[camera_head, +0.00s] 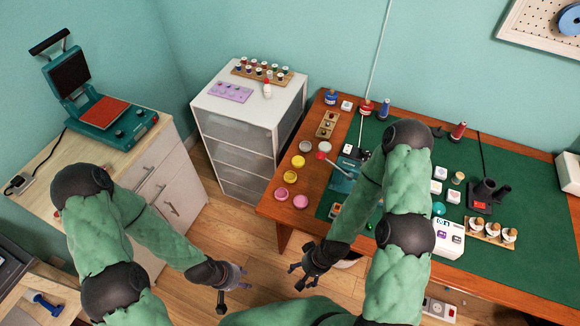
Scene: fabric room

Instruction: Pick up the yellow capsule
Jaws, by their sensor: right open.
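Two yellow round capsules lie on the left part of the wooden table: one yellow capsule (298,161) is further back, the other yellow capsule (290,177) is just in front of it. I cannot tell which one the task means. My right gripper (303,279) is open and empty in front of the table's left end, apart from both capsules. My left gripper (235,295) is further left, above the floor, with its fingers apart and nothing seen between them.
Pink capsules (281,194) and pale ones (305,146) lie near the yellow ones. A teal press (342,180) stands to their right, partly behind my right arm. A white drawer unit (238,130) stands left of the table. A heat press (100,115) stands on the left cabinet.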

